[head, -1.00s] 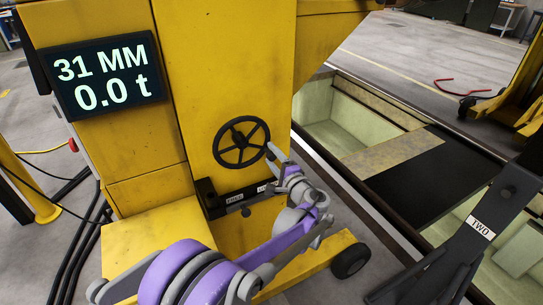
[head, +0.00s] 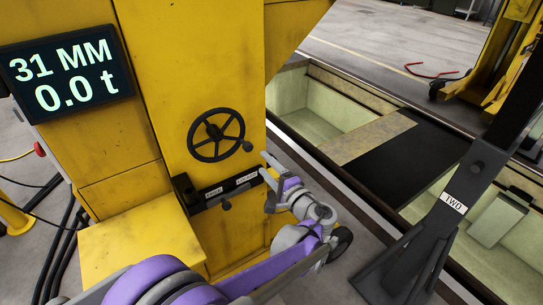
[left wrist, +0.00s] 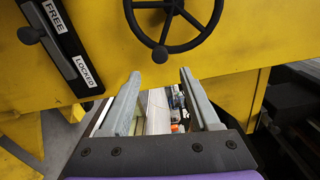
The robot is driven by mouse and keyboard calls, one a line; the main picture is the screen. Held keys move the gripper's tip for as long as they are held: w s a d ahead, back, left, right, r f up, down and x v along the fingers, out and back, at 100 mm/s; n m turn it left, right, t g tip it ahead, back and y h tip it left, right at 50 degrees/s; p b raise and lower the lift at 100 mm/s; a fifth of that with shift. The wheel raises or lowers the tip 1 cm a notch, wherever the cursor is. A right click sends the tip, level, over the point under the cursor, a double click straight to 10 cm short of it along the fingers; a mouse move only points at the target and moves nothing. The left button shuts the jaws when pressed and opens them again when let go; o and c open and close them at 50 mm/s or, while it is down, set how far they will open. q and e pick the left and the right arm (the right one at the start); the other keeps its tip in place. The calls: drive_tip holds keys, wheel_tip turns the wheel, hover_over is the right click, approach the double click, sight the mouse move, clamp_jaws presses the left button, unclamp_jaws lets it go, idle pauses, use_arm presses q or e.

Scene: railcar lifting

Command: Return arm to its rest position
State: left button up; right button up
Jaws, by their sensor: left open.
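My left arm, purple and grey, comes in from the bottom of the head view. Its gripper (head: 266,166) is open and empty, just right of the yellow lifting jack (head: 170,75)'s lock plate. The black handwheel (head: 216,136) is above and left of the gripper. In the left wrist view the open fingers (left wrist: 160,78) point toward the handwheel (left wrist: 198,38), with its handle knob (left wrist: 160,54) between and beyond the tips, apparently apart from them. The lock lever (left wrist: 31,36) stands by the FREE label. My right gripper is not in view.
The display (head: 68,76) reads 31 MM and 0.0 t. A dark stand (head: 430,225) labelled TWO is at right. Behind is an open pit (head: 322,110) with a black cover plate (head: 410,160). Another yellow jack (head: 500,55) stands at back right.

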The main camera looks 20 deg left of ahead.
use_arm(q)
drive_tip(key=s+a+f+n+g+h+p, duration=0.1)
drive_tip(key=s+a+n+g+h+p, duration=0.2)
drive_tip(key=s, duration=0.4)
drive_tip(key=s+a+f+n+g+h+p, duration=0.1)
drive_tip(key=s+a+g+h, duration=0.1)
drive_tip(key=s+a, duration=0.35)
drive_tip(key=s+d+f+n+h+p, duration=0.1)
drive_tip(key=s+d+h, duration=0.3)
drive_tip(key=s, duration=0.5)
drive_tip(key=s+d+f+n+g+h+p, duration=0.1)
drive_tip(key=s+d+f+n+h+p, duration=0.1)
drive_tip(key=s, duration=0.6)
drive_tip(key=d+n+h+p, duration=0.1)
drive_tip(key=d+n+h, duration=0.1)
drive_tip(key=shift+s+d+n+h, duration=0.3)
drive_tip(key=shift+s+d, duration=0.05)
drive_tip(key=shift+d, duration=0.05)
